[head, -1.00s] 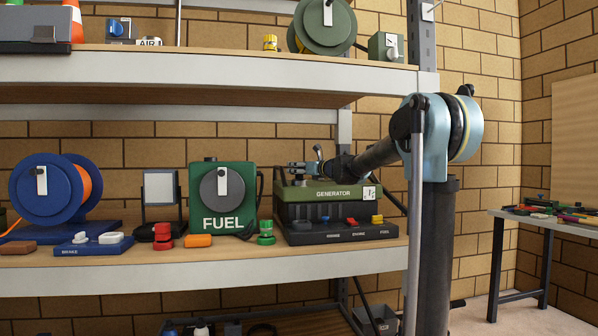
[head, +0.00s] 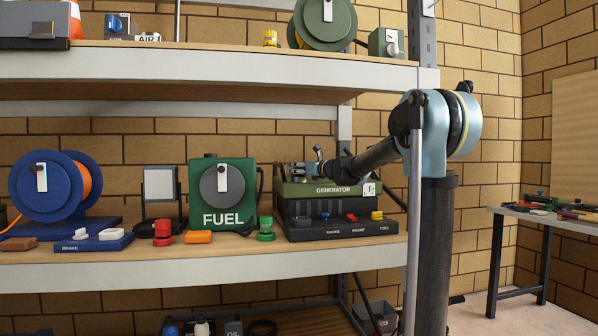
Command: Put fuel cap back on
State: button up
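The green generator (head: 333,190) stands on the middle shelf, with a black base (head: 340,230) carrying a blue, a red and a yellow switch. A red piece (head: 163,235) and a green piece (head: 266,232) stand in front; whether either is the fuel cap is unclear.
An orange block (head: 198,237), a BRAKE unit (head: 93,242), a blue reel (head: 42,187) and a lamp (head: 160,187) crowd the middle shelf (head: 200,275). The upper shelf (head: 200,72) overhangs. A side table (head: 540,215) holds several small items at right.

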jog(key=shift+f, duration=0.15)
jog(key=o, duration=1.2)
